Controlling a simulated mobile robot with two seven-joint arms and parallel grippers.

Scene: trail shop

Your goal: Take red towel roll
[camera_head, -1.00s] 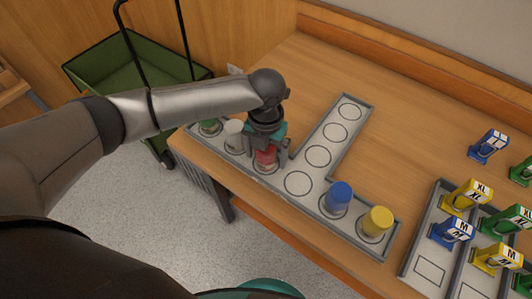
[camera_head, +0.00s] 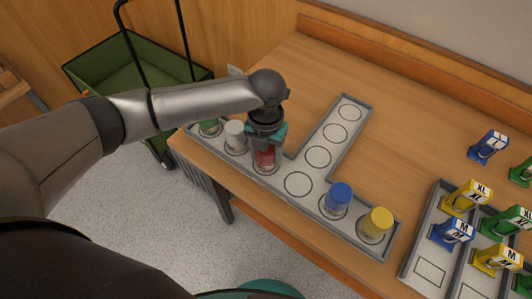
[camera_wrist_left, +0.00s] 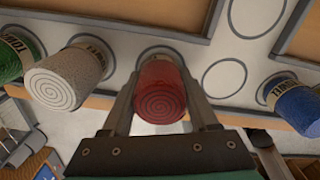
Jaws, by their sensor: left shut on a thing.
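The red towel roll (camera_head: 265,157) stands in the grey T-shaped tray (camera_head: 307,204), between the white roll and an empty ring. In the left wrist view the red towel roll (camera_wrist_left: 160,92) shows its spiral end between the two fingers. My left gripper (camera_head: 266,152) comes down over it from above and is shut on it, with a finger on either side. In the left wrist view my left gripper (camera_wrist_left: 160,105) hides the lower sides of the roll. I cannot tell whether the roll still touches the tray. My right gripper is not in view.
A white roll (camera_head: 235,137) and a green roll (camera_head: 210,127) stand close on the left. A blue roll (camera_head: 337,197) and a yellow roll (camera_head: 376,223) stand to the right.

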